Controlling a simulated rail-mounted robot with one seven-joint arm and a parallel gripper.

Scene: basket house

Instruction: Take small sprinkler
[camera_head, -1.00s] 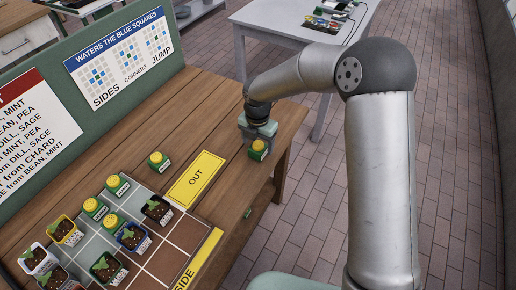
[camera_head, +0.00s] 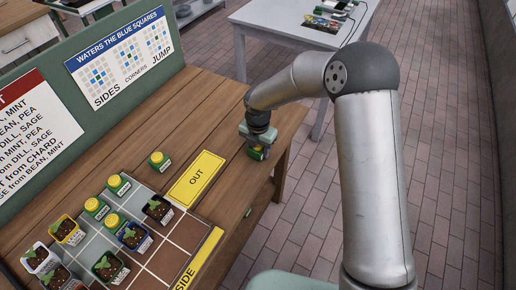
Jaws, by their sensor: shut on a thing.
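My gripper (camera_head: 258,142) is at the right end of the wooden table and is shut on a small green sprinkler (camera_head: 256,154). The jaws hide most of its yellow top. The held sprinkler is at table height; I cannot tell if it touches the tabletop. Another small green sprinkler with a yellow cap (camera_head: 158,161) stands on the wood left of the yellow OUT sign. More of the same kind stand on the grid board, one at its back (camera_head: 118,185), one at the left (camera_head: 96,208) and one further forward (camera_head: 115,223).
The yellow OUT sign (camera_head: 196,181) lies between my gripper and the grid board (camera_head: 165,247). Several plant pots, such as a black one (camera_head: 158,209), stand on the board among the sprinklers. A green panel with posters (camera_head: 122,58) rises behind. Bare wood (camera_head: 205,115) lies left of my gripper.

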